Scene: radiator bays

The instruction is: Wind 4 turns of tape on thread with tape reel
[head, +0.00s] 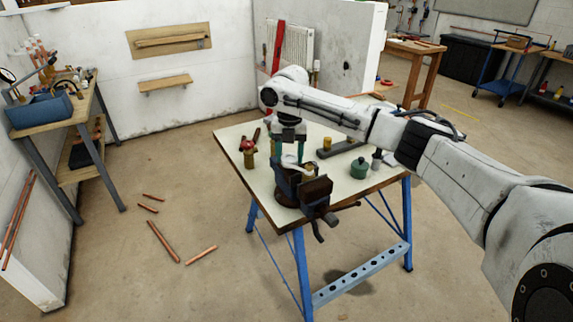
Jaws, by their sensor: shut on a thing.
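My arm reaches in from the right over the white-topped workbench (222,140). My gripper (290,153) points down above the bench vise (314,190). It is shut on what looks like the white tape reel (291,162), just over the vise's left side. A small brass-coloured fitting (309,172) shows at the vise jaws, close to the right of the reel. It likely carries the thread, but the thread is too small to make out. I cannot tell whether the reel touches the fitting or whether any tape lies on it.
A brass valve with a red top (248,152) stands at the bench's left. A green round tin (359,168) and a dark bottle (376,160) stand at its right. Loose copper pipes (162,241) lie on the floor. A side bench with a blue toolbox (40,112) stands far left.

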